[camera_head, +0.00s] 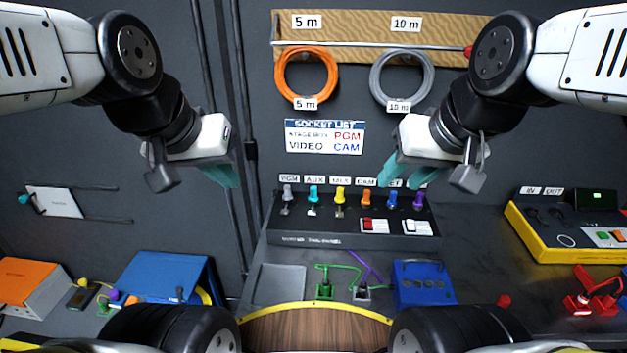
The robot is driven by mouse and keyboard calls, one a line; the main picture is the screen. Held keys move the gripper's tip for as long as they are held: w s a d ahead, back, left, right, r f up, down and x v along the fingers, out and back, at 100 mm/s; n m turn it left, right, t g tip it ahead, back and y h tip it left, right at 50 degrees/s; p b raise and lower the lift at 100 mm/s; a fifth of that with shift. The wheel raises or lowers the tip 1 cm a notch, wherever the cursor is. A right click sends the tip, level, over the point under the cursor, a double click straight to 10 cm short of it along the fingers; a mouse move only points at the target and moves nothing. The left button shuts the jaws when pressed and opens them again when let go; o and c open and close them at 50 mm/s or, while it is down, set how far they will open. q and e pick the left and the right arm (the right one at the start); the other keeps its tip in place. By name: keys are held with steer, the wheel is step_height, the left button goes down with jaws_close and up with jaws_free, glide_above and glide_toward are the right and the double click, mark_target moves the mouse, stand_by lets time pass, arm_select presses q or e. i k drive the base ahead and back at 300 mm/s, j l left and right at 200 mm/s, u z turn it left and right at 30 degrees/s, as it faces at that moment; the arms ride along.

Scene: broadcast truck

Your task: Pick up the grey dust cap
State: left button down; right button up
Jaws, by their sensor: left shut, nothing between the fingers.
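A small grey piece (361,292), which looks like the grey dust cap, sits on the dark desk beside a purple cord. It is between a green piece (325,289) and a blue box (424,283). My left gripper (226,175) is shut and empty, raised in front of the wall, up and to the left of the grey piece. My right gripper (402,176) has its teal fingers apart with nothing seen between them. It is raised in front of the socket panel, above and slightly right of the grey piece.
A socket panel (300,240) with coloured plugs stands behind the small pieces. A grey tray (280,284) lies to their left. A red connector piece (590,292) and a yellow-edged box (560,245) are at right. Dark desk is clear around the right middle.

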mark_target(287, 195)
steer(key=j+u, duration=0.15)
steer(key=j, duration=0.5)
steer(key=i+j+u, duration=0.2)
steer(key=j, duration=0.4)
